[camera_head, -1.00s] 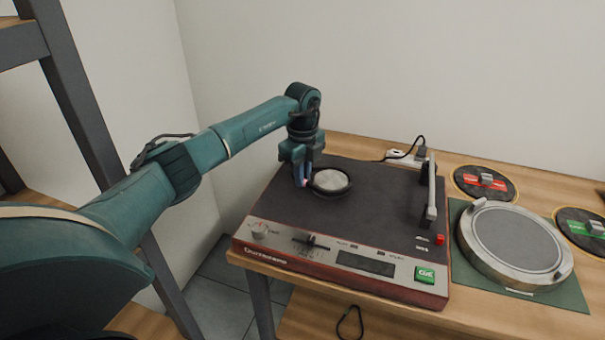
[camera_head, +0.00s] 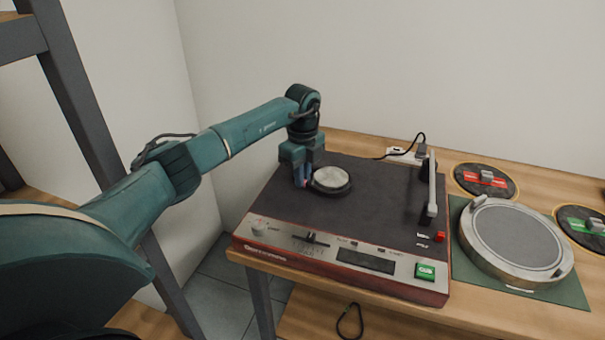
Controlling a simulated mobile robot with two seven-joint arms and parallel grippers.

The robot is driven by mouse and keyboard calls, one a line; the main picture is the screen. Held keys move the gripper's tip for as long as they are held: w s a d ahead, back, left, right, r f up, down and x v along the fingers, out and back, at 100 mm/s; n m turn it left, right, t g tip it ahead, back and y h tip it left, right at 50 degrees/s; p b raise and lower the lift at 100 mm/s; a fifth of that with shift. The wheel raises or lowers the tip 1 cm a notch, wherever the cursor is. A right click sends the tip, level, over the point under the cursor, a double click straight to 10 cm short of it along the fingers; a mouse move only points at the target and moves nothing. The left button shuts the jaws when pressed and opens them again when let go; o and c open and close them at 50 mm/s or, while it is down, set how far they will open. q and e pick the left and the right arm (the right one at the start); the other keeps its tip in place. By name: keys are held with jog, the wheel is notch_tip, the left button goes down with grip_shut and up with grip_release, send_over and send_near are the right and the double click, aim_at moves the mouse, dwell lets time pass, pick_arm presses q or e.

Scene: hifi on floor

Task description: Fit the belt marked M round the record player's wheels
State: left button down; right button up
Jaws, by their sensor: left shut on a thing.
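The record player (camera_head: 385,205) stands on the wooden table with its dark top bare. A pale round wheel (camera_head: 331,177) sits near its back left. A dark ring, seemingly the belt (camera_head: 335,192), shows round the wheel's lower edge; no M mark can be read. My left gripper (camera_head: 302,184) points down at the wheel's left side, shut on the belt. The fingers hide that part of the belt. I cannot make out a second wheel or whether the belt is seated. My right gripper is out of view.
The tonearm (camera_head: 432,190) stands on the player's right side. A silver platter (camera_head: 512,235) lies on a green mat (camera_head: 567,294) at right, with red-labelled (camera_head: 464,171) and green-labelled (camera_head: 567,215) discs behind. A black loop (camera_head: 350,322) lies below the table.

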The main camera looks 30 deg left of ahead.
pick_arm(q)
jog(key=shift+f, duration=0.1)
dwell(0.3)
jog(key=c, duration=1.4)
grip_release()
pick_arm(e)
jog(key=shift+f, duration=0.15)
pick_arm(q)
notch_tip(320, 180, up, 19)
jog(key=p, duration=0.6)
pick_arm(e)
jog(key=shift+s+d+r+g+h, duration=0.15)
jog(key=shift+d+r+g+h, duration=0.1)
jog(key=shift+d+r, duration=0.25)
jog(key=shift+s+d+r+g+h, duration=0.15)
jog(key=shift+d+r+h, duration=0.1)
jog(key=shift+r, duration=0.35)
